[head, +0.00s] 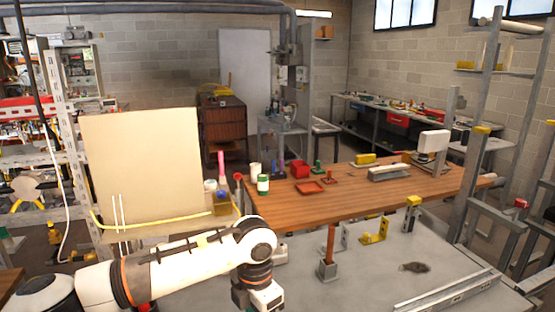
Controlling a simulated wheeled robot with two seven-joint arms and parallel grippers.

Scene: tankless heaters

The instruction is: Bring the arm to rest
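My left arm (190,269) comes in from the lower left, white with dark and orange joint bands. It reaches over the front of the grey table. Its wrist end (262,296) points down at the bottom of the head view. The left gripper's fingers are below the picture edge or hidden, so I cannot tell whether they are open or hold anything. My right arm and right gripper do not show.
The grey table (370,290) carries a red-brown post on a block (328,262), yellow brackets (375,234) and a metal rail (446,292). Behind is a wooden bench (345,205) with cans and red trays. A beige panel (143,170) stands at left, metal racks at right.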

